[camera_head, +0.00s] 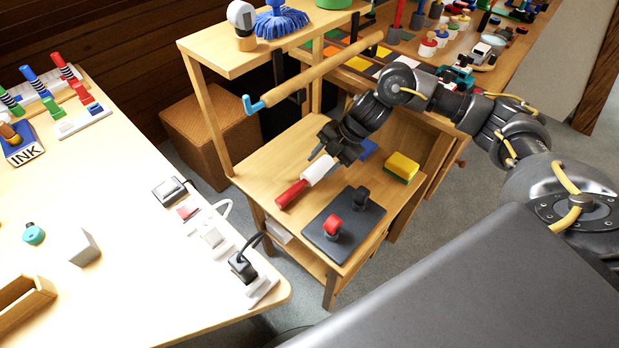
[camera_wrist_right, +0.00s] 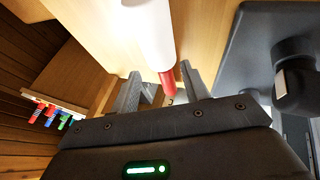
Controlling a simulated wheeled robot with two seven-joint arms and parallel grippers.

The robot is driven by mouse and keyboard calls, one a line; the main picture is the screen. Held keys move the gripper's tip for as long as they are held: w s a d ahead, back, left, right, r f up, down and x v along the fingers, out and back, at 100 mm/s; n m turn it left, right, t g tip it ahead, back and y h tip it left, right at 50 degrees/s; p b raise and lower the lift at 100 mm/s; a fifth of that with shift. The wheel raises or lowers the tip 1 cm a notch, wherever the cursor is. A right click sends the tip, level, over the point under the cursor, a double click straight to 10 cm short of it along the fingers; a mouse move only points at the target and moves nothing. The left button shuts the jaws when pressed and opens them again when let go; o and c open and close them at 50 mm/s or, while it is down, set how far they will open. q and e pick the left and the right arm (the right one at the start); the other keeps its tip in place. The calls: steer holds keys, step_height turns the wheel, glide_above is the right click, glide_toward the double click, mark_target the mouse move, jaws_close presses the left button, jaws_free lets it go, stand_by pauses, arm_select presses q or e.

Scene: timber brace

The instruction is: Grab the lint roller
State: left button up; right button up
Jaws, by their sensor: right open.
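The lint roller lies on the wooden shelf cart (camera_head: 262,165), with its red handle (camera_head: 291,194) towards the front left and its white roll (camera_head: 319,169) towards my right gripper (camera_head: 327,152). My right gripper is open above the far end of the roll. In the right wrist view, the white roll (camera_wrist_right: 149,30) runs in from the top and the red handle (camera_wrist_right: 168,83) shows between the two open fingers (camera_wrist_right: 160,75). I cannot tell whether the fingers touch it. My left gripper is not in view.
A dark board (camera_head: 325,242) with a red-topped knob (camera_head: 333,226) and a black knob stands just right of the roller. A yellow sponge (camera_head: 401,167) lies farther right. A wooden rod with a blue end (camera_head: 254,105) crosses above the cart. A light table (camera_head: 130,250) is at left.

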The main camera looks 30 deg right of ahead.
mark_target(312, 174)
steer(key=shift+a+f, duration=0.3)
steer(key=shift+f, duration=0.1)
steer(key=x, duration=0.3)
steer(key=shift+a+f+b, duration=0.2)
steer(key=shift+f+b, duration=0.05)
steer(key=shift+b, duration=0.05)
steer(key=shift+w+a+f, duration=0.15)
steer(key=shift+a+f, duration=0.05)
steer(key=shift+f, duration=0.2)
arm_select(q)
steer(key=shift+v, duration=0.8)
arm_select(e)
steer(key=shift+c, duration=0.5)
steer(key=shift+r, duration=0.1)
steer(key=c, duration=0.6)
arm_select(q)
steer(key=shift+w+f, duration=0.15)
arm_select(e)
steer(key=shift+r, duration=0.1)
